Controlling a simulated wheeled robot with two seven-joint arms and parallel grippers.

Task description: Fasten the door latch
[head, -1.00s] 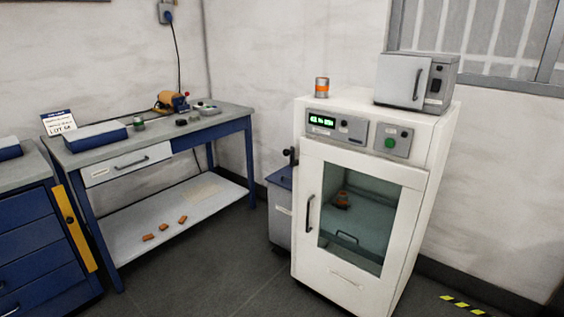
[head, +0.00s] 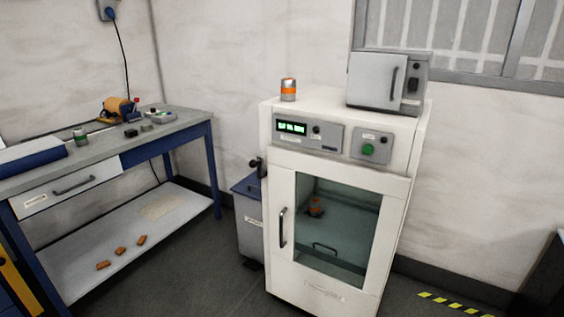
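A white cabinet-like machine (head: 287,160) stands right of the middle. Its door (head: 284,262) has a glass window (head: 340,238) and a dark vertical handle (head: 282,228) on the left side. The door looks closed against the front. A dark latch-like part with a black knob (head: 257,164) sticks out at the cabinet's left side, above the door handle's height. I cannot tell its exact position at this size. Neither of my grippers is in view.
A blue workbench (head: 130,150) with a lower shelf holding orange-brown pieces stands at left. A blue-lidded grey bin (head: 248,222) stands beside the cabinet. A small grey oven (head: 388,80) and an orange-banded can (head: 288,89) sit on top. Floor (head: 205,275) between bench and cabinet is clear.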

